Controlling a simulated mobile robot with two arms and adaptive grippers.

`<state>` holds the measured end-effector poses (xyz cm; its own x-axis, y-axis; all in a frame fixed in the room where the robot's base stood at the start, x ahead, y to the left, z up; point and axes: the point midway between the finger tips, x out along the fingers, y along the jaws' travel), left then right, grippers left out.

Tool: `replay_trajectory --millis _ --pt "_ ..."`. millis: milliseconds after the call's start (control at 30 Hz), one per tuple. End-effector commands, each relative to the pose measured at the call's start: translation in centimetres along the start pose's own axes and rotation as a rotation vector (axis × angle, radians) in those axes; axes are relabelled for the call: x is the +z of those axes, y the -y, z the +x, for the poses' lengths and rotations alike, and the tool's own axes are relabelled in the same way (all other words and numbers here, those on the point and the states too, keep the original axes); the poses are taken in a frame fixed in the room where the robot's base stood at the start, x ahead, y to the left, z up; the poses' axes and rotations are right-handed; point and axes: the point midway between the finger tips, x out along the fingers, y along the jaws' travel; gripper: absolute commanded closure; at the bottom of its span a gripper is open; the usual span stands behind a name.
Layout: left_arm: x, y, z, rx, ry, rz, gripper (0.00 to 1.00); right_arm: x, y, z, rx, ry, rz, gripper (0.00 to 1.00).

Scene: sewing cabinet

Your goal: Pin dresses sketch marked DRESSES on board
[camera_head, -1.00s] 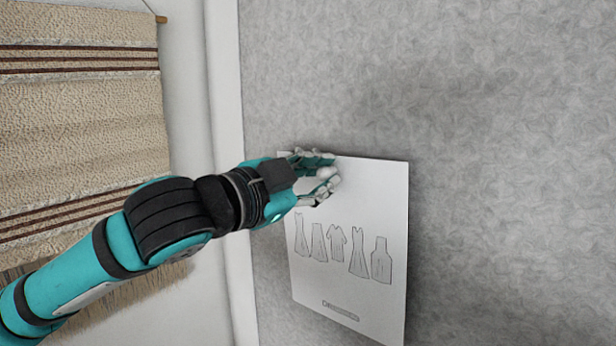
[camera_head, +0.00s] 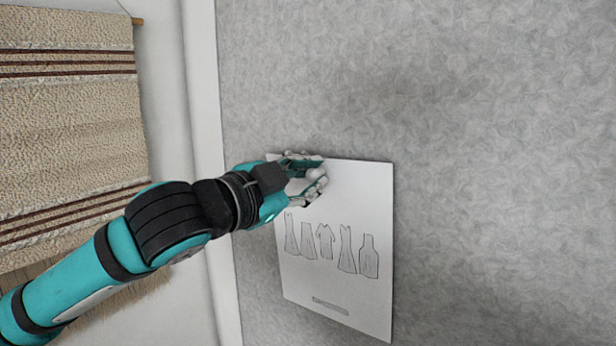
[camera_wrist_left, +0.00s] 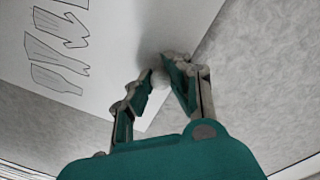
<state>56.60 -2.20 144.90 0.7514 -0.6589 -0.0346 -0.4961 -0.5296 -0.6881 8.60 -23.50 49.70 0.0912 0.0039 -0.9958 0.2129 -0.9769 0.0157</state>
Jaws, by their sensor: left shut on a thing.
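The dresses sketch (camera_head: 335,285) is a white sheet with a row of grey garment drawings and a small label strip near its bottom edge, too small to read now. It stands against the grey board (camera_head: 480,130), slightly tilted in the head view. My left gripper (camera_head: 314,182) is at the sheet's upper part. In the left wrist view its fingers (camera_wrist_left: 165,82) are shut on a small white round pin (camera_wrist_left: 159,77), close to the sheet (camera_wrist_left: 110,60). Whether the pin's point touches the sheet is hidden. My right gripper is not in view.
A beige woven hanging (camera_head: 65,120) with dark stripes hangs on the white wall at the left. A white frame edge (camera_head: 203,90) borders the board. The board right of the sketch is bare.

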Motion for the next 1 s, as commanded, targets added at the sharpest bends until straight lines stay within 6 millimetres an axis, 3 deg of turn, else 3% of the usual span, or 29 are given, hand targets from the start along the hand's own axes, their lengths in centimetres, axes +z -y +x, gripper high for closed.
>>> replay_trajectory --millis 767,800,1000 --pt "-0.01 0.07 0.67 -0.001 0.000 0.000 1.00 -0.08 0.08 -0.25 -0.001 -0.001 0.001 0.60" --pt "-0.02 0.07 0.67 -0.001 0.000 0.000 0.83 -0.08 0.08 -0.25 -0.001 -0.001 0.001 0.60" --pt "-0.02 0.07 0.66 -0.001 0.000 0.000 0.58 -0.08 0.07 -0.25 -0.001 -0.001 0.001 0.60"
